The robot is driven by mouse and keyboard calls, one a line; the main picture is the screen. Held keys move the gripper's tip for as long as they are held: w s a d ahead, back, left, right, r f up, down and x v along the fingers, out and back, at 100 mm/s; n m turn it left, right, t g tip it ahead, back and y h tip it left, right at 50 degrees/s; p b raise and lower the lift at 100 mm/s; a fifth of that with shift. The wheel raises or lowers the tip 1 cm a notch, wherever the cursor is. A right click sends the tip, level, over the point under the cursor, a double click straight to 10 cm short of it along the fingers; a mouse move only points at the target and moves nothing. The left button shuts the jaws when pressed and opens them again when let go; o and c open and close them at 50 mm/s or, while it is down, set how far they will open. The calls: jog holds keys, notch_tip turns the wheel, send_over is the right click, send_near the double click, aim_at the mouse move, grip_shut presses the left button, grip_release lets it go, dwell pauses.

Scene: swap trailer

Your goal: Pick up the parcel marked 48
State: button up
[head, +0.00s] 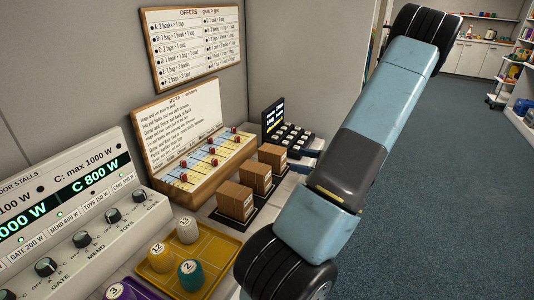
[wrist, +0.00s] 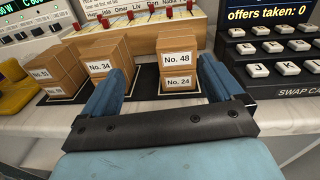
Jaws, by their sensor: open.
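The parcel marked No. 48 (wrist: 178,45) is a brown box with a white label, in the wrist view. It sits on top of a parcel marked No. 24 (wrist: 179,82), on a dark pad. My gripper (wrist: 158,68) is open and empty, its two blue fingers pointing toward the parcels. The right finger is just right of the 48 stack; the left finger is in front of the stack marked No. 34 (wrist: 103,66). The fingers appear apart from the 48 parcel. In the head view, the 48 stack seems to be the farthest brown stack (head: 273,156); its label is unreadable there.
Another parcel stack (wrist: 50,72) stands at the left in the wrist view. A keypad machine (wrist: 275,50) stands right of the parcels. A wooden rota board (head: 185,130) with red pegs is behind them. A yellow tray (head: 205,262) with numbered pieces lies nearer.

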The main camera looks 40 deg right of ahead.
aim_at(283, 155)
jog(key=shift+m+t+h, duration=0.4)
jog(key=shift+m+t, duration=0.1)
jog(key=shift+m, duration=0.1)
jog(key=x, duration=0.4)
jog(key=d+f+x, duration=0.1)
jog(key=x, duration=0.2)
jog(key=shift+w+d, duration=0.1)
jog(key=shift+w, duration=0.25)
jog(key=shift+d+r+x, duration=0.1)
jog(key=shift+r+x, duration=0.05)
jog(key=shift+x, duration=0.75)
jog(key=shift+d+r+x, duration=0.1)
jog(key=shift+r+x, duration=0.05)
jog(key=shift+x, duration=0.75)
jog(key=shift+d+r+x, duration=0.1)
jog(key=shift+r+x, duration=0.1)
jog(key=shift+x, duration=0.7)
jog(key=shift+w, duration=0.1)
jog(key=shift+c, duration=0.3)
jog(key=c, duration=1.1)
